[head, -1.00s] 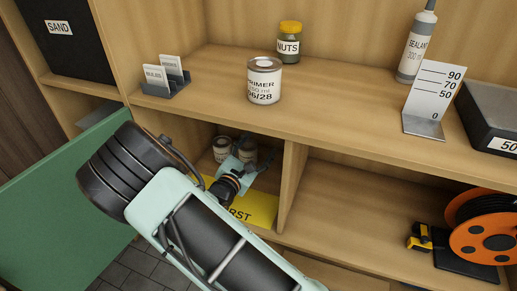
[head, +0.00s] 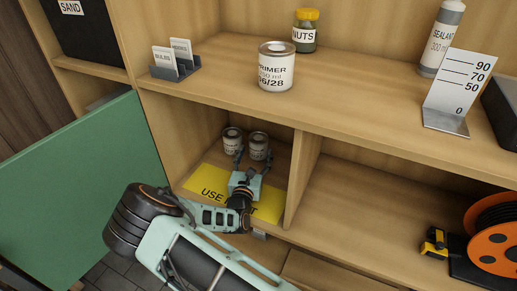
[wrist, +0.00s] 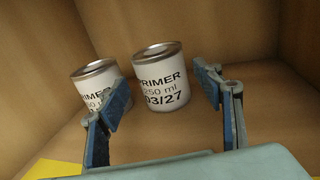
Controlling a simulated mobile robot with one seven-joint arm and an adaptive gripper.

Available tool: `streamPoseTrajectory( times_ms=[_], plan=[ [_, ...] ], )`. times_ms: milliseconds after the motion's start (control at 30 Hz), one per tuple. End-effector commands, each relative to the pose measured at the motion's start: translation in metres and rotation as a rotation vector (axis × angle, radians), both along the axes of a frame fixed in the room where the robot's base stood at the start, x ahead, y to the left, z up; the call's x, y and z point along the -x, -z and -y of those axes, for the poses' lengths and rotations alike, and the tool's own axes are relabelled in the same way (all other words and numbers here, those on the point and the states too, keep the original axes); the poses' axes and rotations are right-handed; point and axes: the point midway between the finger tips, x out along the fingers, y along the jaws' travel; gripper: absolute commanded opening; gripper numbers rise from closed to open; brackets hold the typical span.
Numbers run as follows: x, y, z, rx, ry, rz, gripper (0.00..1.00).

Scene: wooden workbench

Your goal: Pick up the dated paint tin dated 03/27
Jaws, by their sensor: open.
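The paint tin dated 03/27 (wrist: 162,88) stands upright in the cubby, its label reading PRIMER 250 ml 03/27 in the wrist view. In the head view it is the right one of two small tins (head: 258,146). My gripper (wrist: 165,95) is open, with one finger on each side in front of this tin; whether they touch it I cannot tell. It also shows in the head view (head: 252,158). A second primer tin (wrist: 96,84) stands close at the left, its date hidden behind my left finger; it also shows in the head view (head: 232,140).
A yellow sign (head: 207,187) lies on the cubby floor under my gripper. A divider (head: 303,178) bounds the cubby at right, and a green door (head: 70,190) stands open at left. A larger primer tin (head: 276,68) dated 06/28 stands on the shelf above.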

Motion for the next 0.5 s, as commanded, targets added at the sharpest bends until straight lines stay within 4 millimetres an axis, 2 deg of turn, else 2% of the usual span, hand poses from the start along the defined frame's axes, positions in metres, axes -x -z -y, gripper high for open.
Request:
streamPoseTrajectory(
  times_ms=[300, 500],
  plan=[
    [-0.048, 0.001, 0.006, -0.002, 0.002, 0.003, 0.61],
    [-0.061, -0.001, 0.006, 0.0, 0.0, 0.001, 0.61]
  ],
)
